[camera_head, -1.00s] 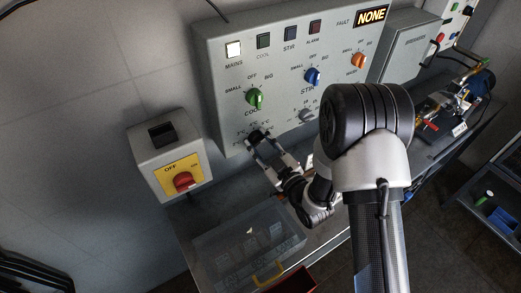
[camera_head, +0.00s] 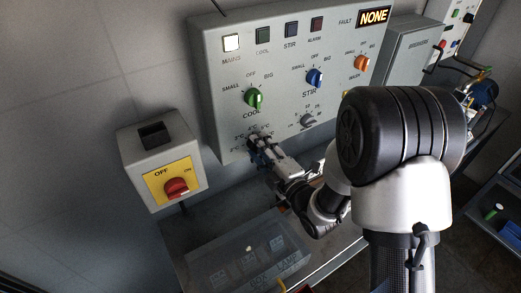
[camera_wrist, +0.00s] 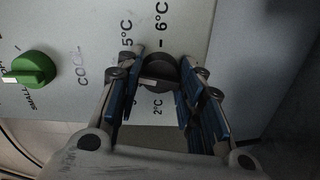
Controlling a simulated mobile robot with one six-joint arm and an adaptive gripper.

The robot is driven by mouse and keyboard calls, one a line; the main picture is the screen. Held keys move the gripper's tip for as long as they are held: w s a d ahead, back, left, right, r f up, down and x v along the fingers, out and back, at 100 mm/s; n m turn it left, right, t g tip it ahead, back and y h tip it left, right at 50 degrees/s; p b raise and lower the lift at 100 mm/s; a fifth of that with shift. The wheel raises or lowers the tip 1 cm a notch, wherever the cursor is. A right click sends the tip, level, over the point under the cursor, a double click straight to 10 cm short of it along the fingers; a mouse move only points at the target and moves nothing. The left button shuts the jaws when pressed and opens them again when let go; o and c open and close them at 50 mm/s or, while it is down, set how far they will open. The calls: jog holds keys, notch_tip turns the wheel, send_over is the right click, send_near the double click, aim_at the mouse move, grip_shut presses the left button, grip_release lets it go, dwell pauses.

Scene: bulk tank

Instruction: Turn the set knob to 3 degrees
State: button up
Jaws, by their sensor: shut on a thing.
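The set knob (camera_wrist: 160,70) is a dark round knob on the grey panel. In the wrist view it sits between the two blue-padded fingers of my gripper (camera_wrist: 159,80), which is shut on it. Scale marks 5°C, 6°C and 2°C are legible around the knob; a 3 mark is not readable, and I cannot tell where the pointer stands. In the head view my gripper (camera_head: 258,148) reaches the lower left of the control panel (camera_head: 225,120), below the green COOL knob (camera_head: 254,98), and mostly hides the set knob.
The green COOL knob (camera_wrist: 30,69) is beside my gripper in the wrist view. A grey knob (camera_head: 308,121), a blue STIR knob (camera_head: 315,78) and an orange knob (camera_head: 361,64) are on the panel. A red-handled switch box (camera_head: 175,188) stands left. A clear-lidded box (camera_head: 215,262) lies below.

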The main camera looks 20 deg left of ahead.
jog(key=n, duration=1.1)
jog(key=shift+r, duration=0.1)
dwell(0.4)
jog(key=o, duration=1.1)
jog(key=shift+c, duration=0.2)
jog(key=v, duration=0.7)
jog(key=shift+s+d, duration=0.15)
jog(key=shift+s, duration=0.05)
jog(key=shift+w, duration=0.1)
